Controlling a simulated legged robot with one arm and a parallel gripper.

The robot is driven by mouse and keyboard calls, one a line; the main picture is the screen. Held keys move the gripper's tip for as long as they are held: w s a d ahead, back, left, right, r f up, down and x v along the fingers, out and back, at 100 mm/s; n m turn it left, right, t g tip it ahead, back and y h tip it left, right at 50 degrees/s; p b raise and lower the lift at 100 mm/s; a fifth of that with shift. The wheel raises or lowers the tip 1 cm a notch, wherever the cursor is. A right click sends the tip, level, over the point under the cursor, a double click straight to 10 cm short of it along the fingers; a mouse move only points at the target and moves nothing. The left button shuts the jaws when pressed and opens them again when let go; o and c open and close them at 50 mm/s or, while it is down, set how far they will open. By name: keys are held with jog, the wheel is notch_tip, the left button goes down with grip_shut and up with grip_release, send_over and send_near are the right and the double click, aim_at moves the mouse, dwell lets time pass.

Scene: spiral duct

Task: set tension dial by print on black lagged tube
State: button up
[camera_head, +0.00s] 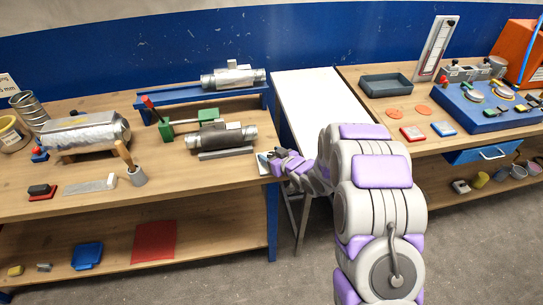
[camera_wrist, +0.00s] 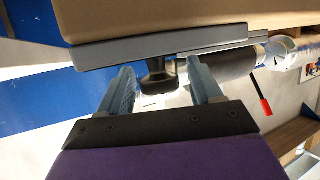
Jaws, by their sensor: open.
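The black lagged tube (camera_head: 222,138) lies on the left bench near its right end, with bare metal ends and a grey bar in front. In the wrist view a dark tube with a shiny end (camera_wrist: 232,62) shows at upper right. I cannot read any print on it. My gripper (camera_head: 270,165) is at the bench's right edge, just right of the tube. In the wrist view my gripper (camera_wrist: 163,88) is open, with a small black knob-like part (camera_wrist: 157,78) between its fingers. A blue machine (camera_head: 488,106) with round dials stands on the right bench; its markings are unreadable.
A white table (camera_head: 318,100) bridges the benches. A grey tray (camera_head: 386,85) is on the right bench.

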jog(key=c, duration=1)
jog(key=shift+o, duration=0.2)
jog(key=shift+r+p, duration=0.15)
jog(key=shift+p, duration=0.7)
jog(key=shift+f+n+y+p, duration=0.2)
jog(key=shift+n+y+p, duration=0.1)
jog(key=shift+p, duration=0.2)
jog(key=o, duration=1)
jog(key=shift+c, duration=0.2)
jog(key=p+v, duration=0.2)
jog(key=v, duration=1.5)
jog(key=shift+d+r+p, duration=0.25)
jog(key=shift+r+p, duration=0.05)
jog(key=shift+p, duration=0.05)
